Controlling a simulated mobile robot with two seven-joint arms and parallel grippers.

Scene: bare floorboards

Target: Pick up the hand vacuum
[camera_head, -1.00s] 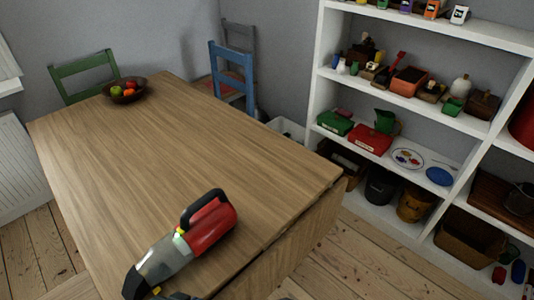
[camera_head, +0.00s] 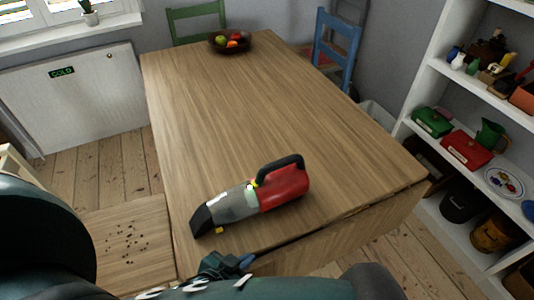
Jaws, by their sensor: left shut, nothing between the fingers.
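My right gripper is not in view.
A fruit bowl (camera_head: 230,41) stands at the table's far end. A white shelf (camera_head: 423,95) full of items is on the right. Dark bits lie on a wooden surface (camera_head: 128,250) at left.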

